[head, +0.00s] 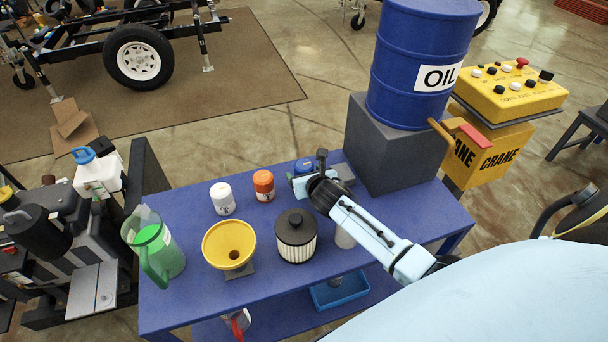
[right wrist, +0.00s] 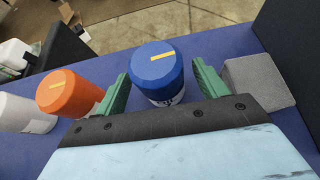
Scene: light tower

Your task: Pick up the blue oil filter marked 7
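The blue oil filter (right wrist: 157,68) stands upright on the blue table, with a yellow strip on its cap. Its white lower part bears a dark mark that I cannot read. In the head view only its blue top (head: 303,165) shows, the rest hidden behind my right gripper (head: 311,174). In the right wrist view the green fingers of my right gripper (right wrist: 161,75) are apart, one on each side of the filter. They are not closed on it, and I cannot tell whether either touches. My left gripper is not in view.
An orange filter (head: 263,185) and a white filter (head: 222,198) stand to the left. A black-topped filter (head: 296,236), yellow funnel (head: 229,245) and green jug (head: 155,248) stand nearer. A grey block (right wrist: 258,82) is close right, before the grey stand (head: 392,158) under the oil drum (head: 420,60).

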